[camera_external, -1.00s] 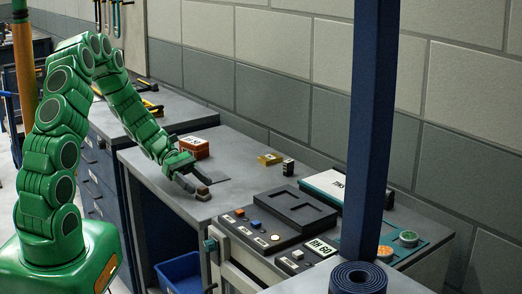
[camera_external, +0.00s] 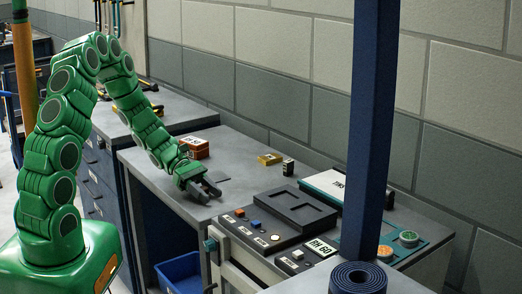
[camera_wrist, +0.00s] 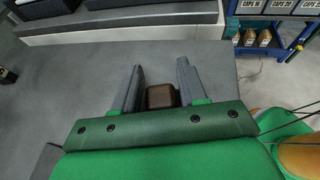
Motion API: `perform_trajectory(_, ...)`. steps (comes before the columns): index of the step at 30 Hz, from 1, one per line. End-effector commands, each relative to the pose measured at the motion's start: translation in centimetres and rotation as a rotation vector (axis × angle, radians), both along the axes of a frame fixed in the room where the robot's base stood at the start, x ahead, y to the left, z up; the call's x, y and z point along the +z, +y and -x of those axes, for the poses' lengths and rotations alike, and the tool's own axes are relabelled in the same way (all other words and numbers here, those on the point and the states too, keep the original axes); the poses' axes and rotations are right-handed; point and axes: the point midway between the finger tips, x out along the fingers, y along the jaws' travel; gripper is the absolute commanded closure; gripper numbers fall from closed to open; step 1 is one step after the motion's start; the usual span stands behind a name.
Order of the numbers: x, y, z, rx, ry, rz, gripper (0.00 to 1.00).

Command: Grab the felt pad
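A small dark brown block with rounded edges (camera_wrist: 160,96), probably the felt pad, sits between my two fingers in the wrist view. My gripper (camera_wrist: 160,88) is open around it, with a narrow gap on the left and the right finger close beside or touching it. In the external view, my gripper (camera_external: 205,190) is low over the grey worktop and hides the block. A thin dark flat patch (camera_external: 222,179) lies on the worktop just beyond my gripper; I cannot tell what it is.
An orange-brown box (camera_external: 196,149) stands behind my gripper. A dark control panel (camera_external: 265,232) with a recessed tray (camera_external: 304,208) is to the right. A blue post (camera_external: 367,130) rises in front.

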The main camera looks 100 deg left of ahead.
Motion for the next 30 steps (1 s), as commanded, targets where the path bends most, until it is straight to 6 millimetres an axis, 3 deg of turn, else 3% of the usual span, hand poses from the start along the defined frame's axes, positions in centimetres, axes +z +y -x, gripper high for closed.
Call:
perform_trajectory(1,0.0,0.0,0.0,0.0,0.0,0.0,0.74)
perform_trajectory(4,0.0,0.0,0.0,0.0,0.0,0.0,0.89)
perform_trajectory(17,0.6,0.0,0.0,0.0,0.0,-0.002,0.9)
perform_trajectory(30,6.2,0.1,0.0,-0.001,0.0,-0.005,0.9)
